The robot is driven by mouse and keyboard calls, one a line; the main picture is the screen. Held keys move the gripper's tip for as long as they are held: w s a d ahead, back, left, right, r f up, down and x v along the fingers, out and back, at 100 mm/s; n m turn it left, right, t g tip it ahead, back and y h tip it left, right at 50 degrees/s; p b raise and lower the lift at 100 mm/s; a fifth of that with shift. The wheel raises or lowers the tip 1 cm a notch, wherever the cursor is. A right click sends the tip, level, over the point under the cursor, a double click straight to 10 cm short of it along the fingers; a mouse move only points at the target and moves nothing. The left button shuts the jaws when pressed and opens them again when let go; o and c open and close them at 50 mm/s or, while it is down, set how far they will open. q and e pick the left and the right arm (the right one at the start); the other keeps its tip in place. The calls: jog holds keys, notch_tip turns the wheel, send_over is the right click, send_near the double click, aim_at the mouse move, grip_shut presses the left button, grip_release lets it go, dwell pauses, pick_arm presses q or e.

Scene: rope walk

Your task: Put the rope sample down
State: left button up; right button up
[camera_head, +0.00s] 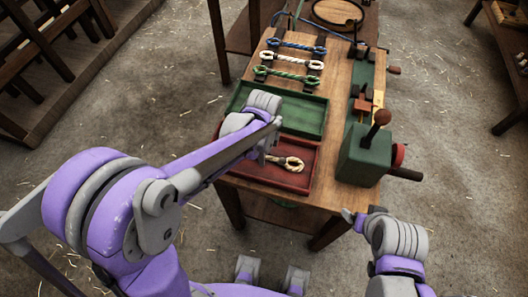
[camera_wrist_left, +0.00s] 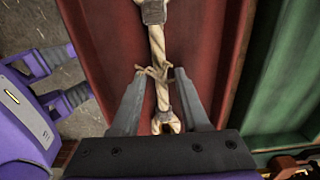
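The rope sample, a tan twisted rope with a looped end (camera_head: 288,162), lies in the red tray (camera_head: 318,160) at the near end of the bench. In the left wrist view the rope (camera_wrist_left: 157,45) runs lengthwise over the red tray floor (camera_wrist_left: 205,45), with grey bindings and a frayed tie. My left gripper (camera_wrist_left: 160,85) is open, its two fingers on either side of the rope with gaps showing. In the head view my left forearm hides part of the rope and tray. My right gripper (camera_head: 357,217) is off the bench's near right corner; its opening is unclear.
A green tray (camera_head: 305,115) lies just beyond the red one. Blue, white and green rope pieces (camera_head: 290,61) rest on holders farther back. A green machine with a lever (camera_head: 362,155) stands on the right edge. Bare wood shows between the trays and machine.

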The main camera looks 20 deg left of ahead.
pick_arm(q)
jog(key=shift+o, duration=0.3)
jog(key=shift+r, duration=0.1)
jog(key=shift+r, duration=0.25)
notch_tip(320, 180, up, 11)
jog(key=p, duration=0.1)
jog(key=s+a+f+n+t, duration=0.1)
jog(key=s+a+n+t, duration=0.1)
jog(key=s+n, duration=0.5)
jog(key=s+a+f+n+t, duration=0.2)
jog(key=s+n, duration=0.5)
jog(key=n, duration=0.4)
jog(key=a+t, duration=0.1)
jog(key=a, duration=0.1)
jog(key=shift+a+f, duration=0.2)
jog(key=shift+a, duration=0.1)
jog(key=shift+s, duration=0.1)
jog(key=shift+r+p, duration=0.3)
jog(key=shift+p, duration=0.1)
